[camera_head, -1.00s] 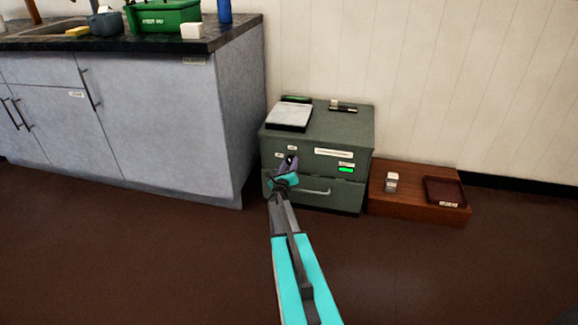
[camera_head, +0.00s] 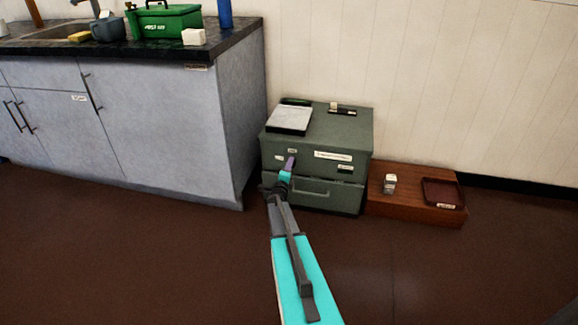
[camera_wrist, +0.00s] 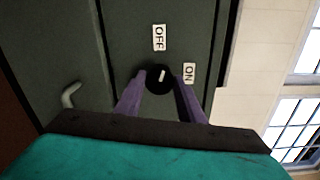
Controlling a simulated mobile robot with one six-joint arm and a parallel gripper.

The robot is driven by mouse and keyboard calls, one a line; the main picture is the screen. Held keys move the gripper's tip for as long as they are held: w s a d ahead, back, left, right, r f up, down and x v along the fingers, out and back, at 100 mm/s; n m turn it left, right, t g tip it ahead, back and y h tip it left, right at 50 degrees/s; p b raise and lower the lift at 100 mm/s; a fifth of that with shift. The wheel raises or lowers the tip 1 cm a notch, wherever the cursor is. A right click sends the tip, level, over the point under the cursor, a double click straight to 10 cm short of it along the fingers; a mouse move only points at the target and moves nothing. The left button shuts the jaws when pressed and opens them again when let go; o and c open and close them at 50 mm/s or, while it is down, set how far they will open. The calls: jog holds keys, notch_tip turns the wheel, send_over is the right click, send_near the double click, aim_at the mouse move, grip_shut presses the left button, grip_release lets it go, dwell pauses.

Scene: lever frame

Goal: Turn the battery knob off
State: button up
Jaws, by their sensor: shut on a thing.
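The black battery knob (camera_wrist: 152,84) is on the front of the green-grey cabinet (camera_head: 345,128). In the wrist view its white mark points up and slightly right, closer to the OFF label (camera_wrist: 159,38) than to the ON label (camera_wrist: 189,73). My gripper (camera_head: 291,161) reaches the upper left of the cabinet front. Its purple fingers are shut on the knob, one on each side. In the head view the knob is hidden behind the fingers.
A cabinet handle (camera_wrist: 70,95) sticks out near my gripper. A grey counter (camera_head: 160,130) stands close on the left. A low wooden platform (camera_head: 400,208) with a small white-topped item (camera_head: 389,184) and a dark red tray (camera_head: 443,193) is at right. The floor in front is clear.

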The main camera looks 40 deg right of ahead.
jog(key=shift+s+d+n+p, duration=0.15)
jog(key=shift+n+p, duration=0.35)
jog(key=shift+n, duration=0.35)
jog(key=shift+s+d+n+p, duration=0.1)
jog(key=shift+n+p, duration=0.35)
jog(key=shift+n, duration=0.4)
jog(key=o, duration=0.8)
jog(key=shift+o, duration=1.2)
jog(key=shift+w+a, duration=0.15)
jog(key=shift+a, duration=0.2)
